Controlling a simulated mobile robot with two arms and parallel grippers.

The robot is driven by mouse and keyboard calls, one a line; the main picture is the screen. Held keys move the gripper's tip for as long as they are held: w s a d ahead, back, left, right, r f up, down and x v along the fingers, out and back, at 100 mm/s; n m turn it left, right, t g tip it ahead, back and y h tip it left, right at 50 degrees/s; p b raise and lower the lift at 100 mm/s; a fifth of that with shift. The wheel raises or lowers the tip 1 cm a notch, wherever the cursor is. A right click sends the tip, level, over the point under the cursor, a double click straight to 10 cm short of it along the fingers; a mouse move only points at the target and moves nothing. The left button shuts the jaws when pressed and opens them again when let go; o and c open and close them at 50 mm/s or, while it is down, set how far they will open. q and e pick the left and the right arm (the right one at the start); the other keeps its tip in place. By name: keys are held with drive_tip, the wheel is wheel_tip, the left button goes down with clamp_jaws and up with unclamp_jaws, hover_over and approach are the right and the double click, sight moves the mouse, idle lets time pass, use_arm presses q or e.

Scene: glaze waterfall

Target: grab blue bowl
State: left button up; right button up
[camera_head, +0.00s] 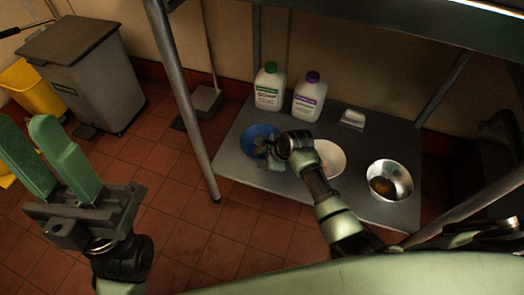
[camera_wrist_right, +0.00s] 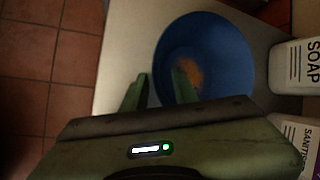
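The blue bowl (camera_head: 256,135) sits near the left edge of the grey shelf, with some orange-brown stuff inside it. In the right wrist view the blue bowl (camera_wrist_right: 225,55) fills the upper middle. My right gripper (camera_head: 270,152) is at the bowl's near right side and hides part of it. In the right wrist view my right gripper (camera_wrist_right: 160,88) is open, with one finger outside the bowl's rim and the other over its inside. Contact with the rim cannot be told. My left gripper (camera_head: 30,128) is open and empty at the far left, away from the shelf.
A white bowl (camera_head: 331,157) and a metal bowl (camera_head: 401,177) with brown contents stand right of the blue bowl on the grey shelf (camera_head: 380,212). A soap bottle (camera_head: 269,88) and a sanitizer bottle (camera_head: 309,98) stand behind. A table leg (camera_head: 183,95) rises at the left.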

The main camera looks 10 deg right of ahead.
drive_tip(key=shift+w+a+f, duration=0.2)
drive_tip(key=shift+w+f, duration=0.1)
drive_tip(key=shift+f, duration=0.25)
drive_tip(key=shift+r, duration=0.1)
clamp_jaws()
idle(0.9)
